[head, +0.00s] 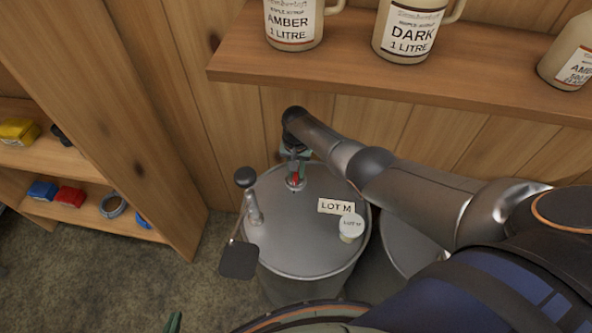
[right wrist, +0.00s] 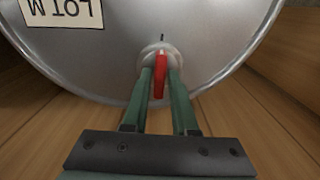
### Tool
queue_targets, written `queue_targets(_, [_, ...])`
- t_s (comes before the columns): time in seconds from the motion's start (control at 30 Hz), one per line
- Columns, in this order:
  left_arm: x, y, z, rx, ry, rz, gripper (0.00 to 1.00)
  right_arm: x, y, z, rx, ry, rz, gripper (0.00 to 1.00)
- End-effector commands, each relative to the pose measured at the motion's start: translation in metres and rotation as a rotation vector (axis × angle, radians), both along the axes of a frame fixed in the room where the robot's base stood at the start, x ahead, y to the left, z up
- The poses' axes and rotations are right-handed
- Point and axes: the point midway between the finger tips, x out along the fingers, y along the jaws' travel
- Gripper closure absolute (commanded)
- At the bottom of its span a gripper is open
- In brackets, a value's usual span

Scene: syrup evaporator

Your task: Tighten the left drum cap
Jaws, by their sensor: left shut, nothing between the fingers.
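The left drum (head: 290,235) is a grey metal drum with a flat lid. Its cap (head: 296,183), with a red handle, sits near the lid's back edge; in the right wrist view the red handle (right wrist: 160,75) points toward my gripper. My right gripper (head: 295,168) reaches down over the cap from behind. Its green fingers (right wrist: 161,75) stand on either side of the red handle; whether they press on it is unclear. Of my left gripper (head: 173,322), only a green fingertip shows at the bottom edge, away from the drum; it is shut and empty.
A "LOT M" card (head: 336,207) and a small labelled tub (head: 351,228) are on the lid. A black-knobbed fitting (head: 253,207) stands at its left. A second drum (head: 405,245) is partly behind my right arm. A jug shelf (head: 400,85) overhangs behind.

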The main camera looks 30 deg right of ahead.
Motion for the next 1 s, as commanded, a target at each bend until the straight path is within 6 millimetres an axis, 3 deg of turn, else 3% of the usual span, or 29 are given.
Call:
queue_targets(0.17, [0.0, 0.0, 0.0, 0.0, 0.001, 0.0, 1.0, 0.0, 0.0, 0.0, 0.0, 0.0, 0.001, 0.53])
queue_targets(0.47, [0.0, 0.0, 0.002, 0.0, 0.001, 0.0, 1.0, -0.001, 0.0, 0.002, 0.001, 0.001, 0.002, 0.53])
queue_targets(0.67, [-0.001, 0.0, 0.019, 0.0, 0.001, 0.0, 1.0, 0.0, 0.0, 0.028, 0.001, -0.001, 0.001, 0.53])
queue_targets(0.87, [-0.001, 0.0, 0.013, 0.0, 0.0, 0.0, 1.0, 0.0, 0.0, 0.043, 0.001, -0.002, 0.003, 0.53])
queue_targets(1.0, [-0.001, 0.0, 0.014, 0.0, 0.002, 0.0, 1.0, 0.0, 0.0, 0.064, 0.0, -0.003, 0.002, 0.53])
